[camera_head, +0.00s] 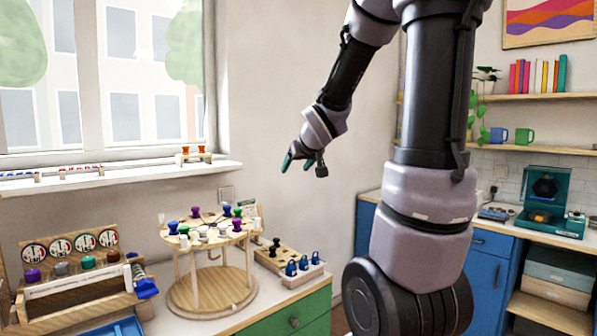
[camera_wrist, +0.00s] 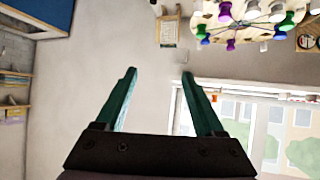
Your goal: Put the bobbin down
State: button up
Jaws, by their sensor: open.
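My gripper (camera_head: 299,163) is open, with teal fingers, high in the air above and right of the round wooden stand (camera_head: 205,293). In the wrist view my gripper (camera_wrist: 158,75) has nothing between its fingers. Several bobbins in purple, blue, green and white stand around the stand's upper disc, among them a purple bobbin (camera_head: 196,212) and a green bobbin (camera_head: 237,212). The wrist view shows the bobbins upside down at the top right, including a purple bobbin (camera_wrist: 225,11). I cannot tell which bobbin the task means.
A wooden rack (camera_head: 75,284) with round labels and coloured bobbins is left of the stand. A wooden block (camera_head: 270,257) with dark and blue pieces is to its right. The window sill (camera_head: 120,177) runs behind. The air around my gripper is clear.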

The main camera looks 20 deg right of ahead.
jog(key=s+a+r+m+g+y, duration=0.1)
jog(key=s+a, duration=0.3)
jog(key=s, duration=0.7)
jog(key=s+a+r+m+g+y, duration=0.2)
jog(key=s+a, duration=0.3)
jog(key=s, duration=0.7)
jog(key=shift+m+g, duration=0.4)
jog(key=shift+g, duration=0.3)
